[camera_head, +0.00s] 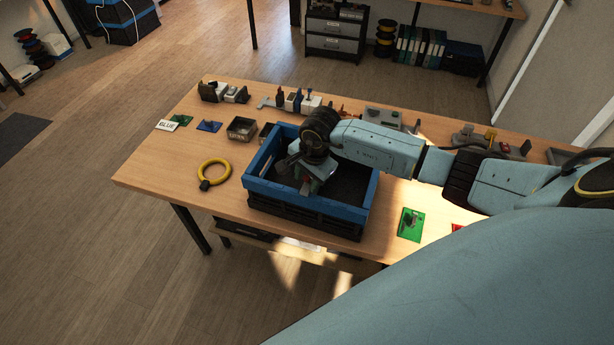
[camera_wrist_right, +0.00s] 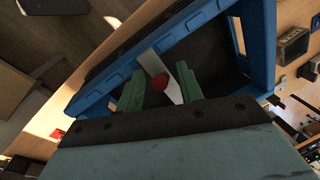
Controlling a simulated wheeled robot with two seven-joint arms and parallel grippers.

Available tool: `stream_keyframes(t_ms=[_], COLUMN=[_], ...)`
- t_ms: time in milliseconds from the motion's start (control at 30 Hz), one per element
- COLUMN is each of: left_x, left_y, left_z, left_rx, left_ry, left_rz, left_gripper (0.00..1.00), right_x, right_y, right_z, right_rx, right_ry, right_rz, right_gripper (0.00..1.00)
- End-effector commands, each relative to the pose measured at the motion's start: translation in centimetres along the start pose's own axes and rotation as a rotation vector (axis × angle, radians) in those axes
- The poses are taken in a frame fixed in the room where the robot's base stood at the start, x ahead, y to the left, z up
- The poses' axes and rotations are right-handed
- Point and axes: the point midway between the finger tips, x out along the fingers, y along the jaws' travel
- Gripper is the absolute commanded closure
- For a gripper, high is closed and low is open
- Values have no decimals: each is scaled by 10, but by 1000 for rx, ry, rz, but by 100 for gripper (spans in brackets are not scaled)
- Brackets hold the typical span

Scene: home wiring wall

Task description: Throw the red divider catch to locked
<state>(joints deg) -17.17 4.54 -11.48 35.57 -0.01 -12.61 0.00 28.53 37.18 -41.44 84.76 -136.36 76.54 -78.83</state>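The red catch (camera_wrist_right: 160,83) shows as a round red knob on a pale strip, the divider (camera_wrist_right: 154,63), inside the blue crate (camera_wrist_right: 96,90). In the head view the crate (camera_head: 265,187) stands on the wooden table. My right gripper (camera_wrist_right: 161,86) reaches into the crate, its two green fingers apart on either side of the red knob. Gaps show between the knob and both fingers in the wrist view. In the head view my right gripper (camera_head: 309,186) points down inside the crate, and the catch cannot be made out there. My left gripper is in neither view.
A yellow ring (camera_head: 214,174) lies left of the crate, and a green board (camera_head: 411,224) lies to its right. A small metal bin (camera_head: 241,128) and several fittings line the table's back. The table's front left corner (camera_head: 140,176) is clear.

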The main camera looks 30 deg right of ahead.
Motion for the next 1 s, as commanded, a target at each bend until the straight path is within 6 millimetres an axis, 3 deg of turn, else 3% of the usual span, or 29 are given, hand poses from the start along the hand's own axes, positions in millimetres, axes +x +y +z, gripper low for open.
stream_keyframes(t_ms=[233,500,767,1000], left_x=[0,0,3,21], left_y=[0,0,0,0], left_z=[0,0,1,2], left_rx=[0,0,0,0], left_ry=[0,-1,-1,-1], left_rz=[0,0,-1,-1], left_gripper=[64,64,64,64], right_x=[0,0,0,1], right_y=[0,0,-1,-2], right_z=[0,0,-1,-6], right_rx=[0,0,2,19], right_ry=[0,0,-10,-91], right_rz=[-1,-1,2,31], right_gripper=[64,100,100,100])
